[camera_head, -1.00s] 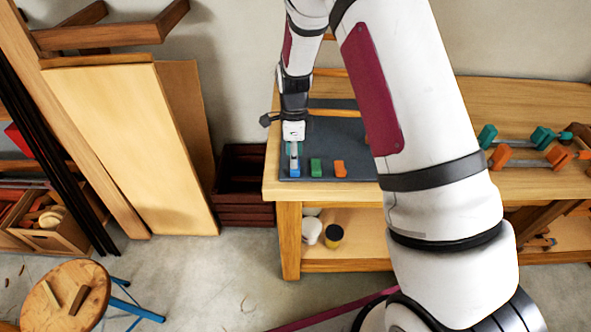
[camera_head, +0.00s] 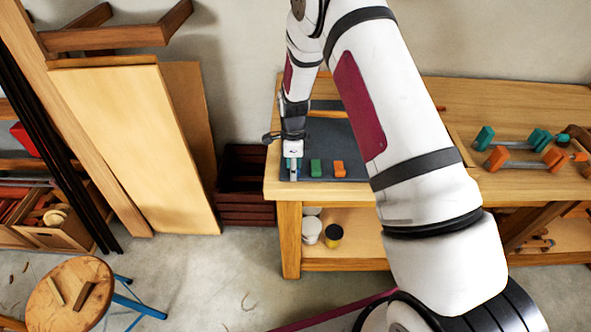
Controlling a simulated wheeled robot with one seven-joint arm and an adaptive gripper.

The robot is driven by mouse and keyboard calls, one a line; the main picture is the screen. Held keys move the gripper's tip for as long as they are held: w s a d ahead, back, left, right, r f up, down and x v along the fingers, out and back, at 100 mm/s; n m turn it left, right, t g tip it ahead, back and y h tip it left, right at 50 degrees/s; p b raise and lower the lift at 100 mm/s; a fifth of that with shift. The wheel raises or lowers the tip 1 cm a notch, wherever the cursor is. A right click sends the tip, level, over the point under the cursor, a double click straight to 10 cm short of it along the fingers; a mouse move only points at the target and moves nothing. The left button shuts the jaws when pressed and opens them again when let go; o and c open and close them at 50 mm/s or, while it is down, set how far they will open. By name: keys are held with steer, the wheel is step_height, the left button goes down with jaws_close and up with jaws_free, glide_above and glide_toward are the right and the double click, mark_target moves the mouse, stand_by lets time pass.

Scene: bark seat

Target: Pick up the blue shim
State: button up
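My gripper (camera_head: 293,171) points down over the left front corner of the dark grey mat (camera_head: 348,168) on the workbench, with its tips low, at or near the mat. The blue shim is not clearly visible now; the gripper covers the spot where it showed. Small teal patches show beside the fingers, and I cannot tell what they belong to. Whether the fingers are open or shut on something is too small to tell. A green shim (camera_head: 315,168) and an orange shim (camera_head: 339,169) stand on the mat to the right of the gripper.
The wooden workbench (camera_head: 420,193) carries orange and teal clamps (camera_head: 497,158) on its right. My arm hides part of the mat. A dark red crate (camera_head: 243,207) and leaning boards (camera_head: 135,150) stand left of the bench. A round stool (camera_head: 66,290) is at lower left.

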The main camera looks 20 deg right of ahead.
jaws_close()
steer(key=shift+r, duration=0.1)
